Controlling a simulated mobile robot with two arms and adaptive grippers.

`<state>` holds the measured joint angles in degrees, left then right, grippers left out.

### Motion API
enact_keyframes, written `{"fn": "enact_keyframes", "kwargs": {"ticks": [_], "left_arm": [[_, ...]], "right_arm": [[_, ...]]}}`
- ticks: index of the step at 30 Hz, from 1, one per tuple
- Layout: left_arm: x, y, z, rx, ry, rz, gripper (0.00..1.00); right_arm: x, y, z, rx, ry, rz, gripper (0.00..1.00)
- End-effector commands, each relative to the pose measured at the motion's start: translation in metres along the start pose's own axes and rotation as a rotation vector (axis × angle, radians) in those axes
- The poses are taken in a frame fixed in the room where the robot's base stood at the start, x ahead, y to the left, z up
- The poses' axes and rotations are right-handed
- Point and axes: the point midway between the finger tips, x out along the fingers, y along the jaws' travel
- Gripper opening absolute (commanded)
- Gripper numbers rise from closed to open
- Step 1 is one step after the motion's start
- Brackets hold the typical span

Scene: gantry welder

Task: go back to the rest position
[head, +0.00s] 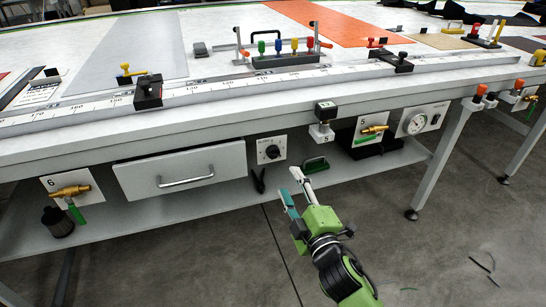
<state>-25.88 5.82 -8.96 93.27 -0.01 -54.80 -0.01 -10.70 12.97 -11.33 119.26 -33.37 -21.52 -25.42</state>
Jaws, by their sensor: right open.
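My right gripper (291,195) is green with pale and teal fingers. It is open and empty, in front of the long white workbench (225,120) and below its front edge. Its arm comes up from the bottom of the head view, right of the middle. The fingers point up toward the bench's lower shelf and do not appear to hold anything. My left gripper is not in the head view.
A closed drawer (180,172), a dial box (268,149), brass valves (374,129) and a gauge (418,123) line the bench front. Tools stand along the ruler rail (220,88) on top. The concrete floor (430,260) at lower right is mostly clear, with a few dark scraps (482,264).

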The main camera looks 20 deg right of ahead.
Motion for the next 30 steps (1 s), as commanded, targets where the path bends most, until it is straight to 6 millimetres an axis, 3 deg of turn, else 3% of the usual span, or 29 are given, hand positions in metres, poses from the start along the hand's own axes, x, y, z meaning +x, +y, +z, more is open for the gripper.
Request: {"fn": "enact_keyframes", "kwargs": {"ticks": [4, 7, 11, 14, 17, 21, 25, 30], "left_arm": [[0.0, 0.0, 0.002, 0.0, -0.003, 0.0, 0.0], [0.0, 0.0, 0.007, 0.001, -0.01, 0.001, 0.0], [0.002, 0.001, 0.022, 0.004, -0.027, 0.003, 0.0], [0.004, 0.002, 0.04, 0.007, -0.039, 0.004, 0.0], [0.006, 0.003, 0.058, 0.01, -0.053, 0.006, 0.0], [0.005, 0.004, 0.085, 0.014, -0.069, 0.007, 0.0], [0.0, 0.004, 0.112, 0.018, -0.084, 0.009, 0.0], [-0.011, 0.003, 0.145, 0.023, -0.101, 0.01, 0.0]], "right_arm": [[0.001, -0.005, 0.002, 0.007, -0.006, -0.014, 0.44], [0.003, -0.029, 0.014, 0.041, -0.035, -0.075, 0.44], [-0.005, -0.098, 0.047, 0.14, -0.124, -0.232, 0.44], [-0.029, -0.164, 0.078, 0.24, -0.22, -0.371, 0.44], [-0.068, -0.225, 0.107, 0.34, -0.33, -0.498, 0.44], [-0.14, -0.297, 0.14, 0.471, -0.5, -0.65, 0.44], [-0.224, -0.349, 0.163, 0.582, -0.674, -0.768, 0.44], [-0.343, -0.39, 0.18, 0.701, -0.91, -0.882, 0.44]]}}
